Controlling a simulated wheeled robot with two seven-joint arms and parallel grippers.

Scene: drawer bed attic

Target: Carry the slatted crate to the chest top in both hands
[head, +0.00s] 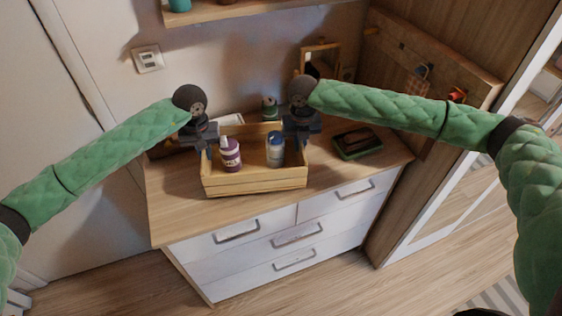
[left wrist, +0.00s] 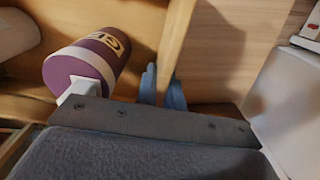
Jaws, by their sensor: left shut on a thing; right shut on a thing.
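The slatted crate (head: 255,183) is light wood and sits on, or just over, the chest top (head: 180,205); I cannot tell which. It holds a purple bottle with a white cap (head: 230,154) and a blue and white bottle (head: 275,150). My left gripper (head: 208,148) is shut on the crate's left side wall. In the left wrist view, blue fingertips (left wrist: 162,88) pinch that wooden wall (left wrist: 176,38), with the purple bottle (left wrist: 88,62) beside them. My right gripper (head: 304,138) is shut on the crate's right side wall; its fingertips are partly hidden.
A dark green tray with brown things (head: 358,143) lies on the chest top to the right. A small green jar (head: 269,107) stands behind the crate. A wooden pegboard (head: 430,70) and wardrobe bound the right side. A shelf (head: 235,12) hangs above.

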